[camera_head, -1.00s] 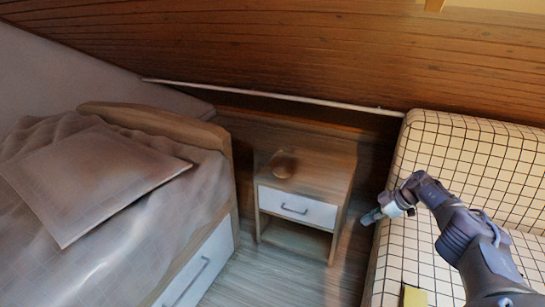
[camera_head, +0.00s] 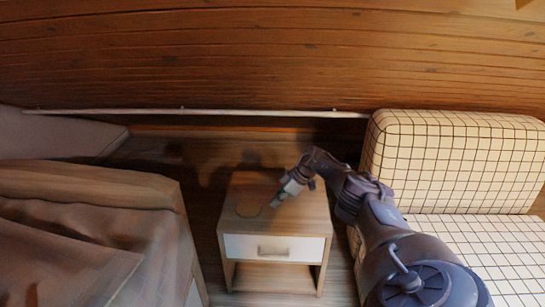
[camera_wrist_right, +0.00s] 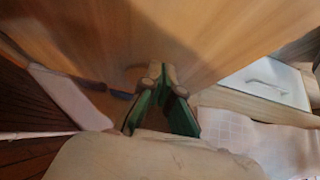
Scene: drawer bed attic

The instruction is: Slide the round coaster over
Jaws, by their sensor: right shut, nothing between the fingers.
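The round coaster (camera_head: 248,207) is brown, close in colour to the wood, and lies flat on the left part of the nightstand top (camera_head: 300,215). My right gripper (camera_head: 274,204) is shut and empty, pointing down and left over the nightstand top. Its tip is just right of the coaster; I cannot tell whether they touch. My left gripper is out of view.
The nightstand has a white drawer (camera_head: 275,248) with a handle. A bed (camera_head: 90,200) stands to its left and a checked sofa (camera_head: 455,165) to its right. The wooden wall (camera_head: 250,60) is behind. The rest of the nightstand top looks clear.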

